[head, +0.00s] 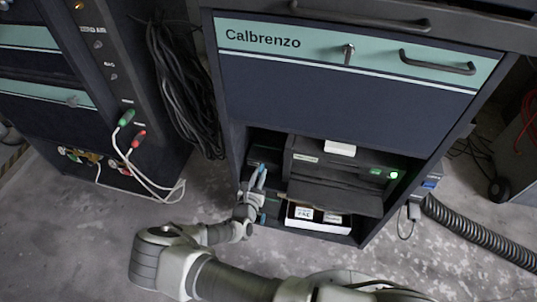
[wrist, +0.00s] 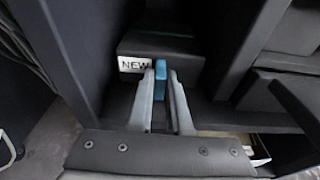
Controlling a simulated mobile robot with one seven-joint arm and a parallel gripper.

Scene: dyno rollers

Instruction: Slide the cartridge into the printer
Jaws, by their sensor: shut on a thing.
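The cartridge (wrist: 190,66) is a dark block with a white "NEW" label and a blue tab (wrist: 160,66) on its near end. It lies in the narrow left part of the cabinet's lower bay. My gripper (wrist: 161,82) is shut on the blue tab, one finger on each side; in the head view my gripper (head: 259,178) is at the bay's left side. The dark printer (head: 309,169), with a lit green button, stands to the right in the same bay. Its front flap (head: 335,197) is folded down. The cartridge's far end is hidden.
The navy and teal Calbrenzo cabinet (head: 330,82) surrounds the bay. A white-labelled open box (head: 318,216) sits under the flap. A white block (head: 340,148) rests on the printer. A corrugated hose (head: 480,232) lies at the right; bare floor is in front.

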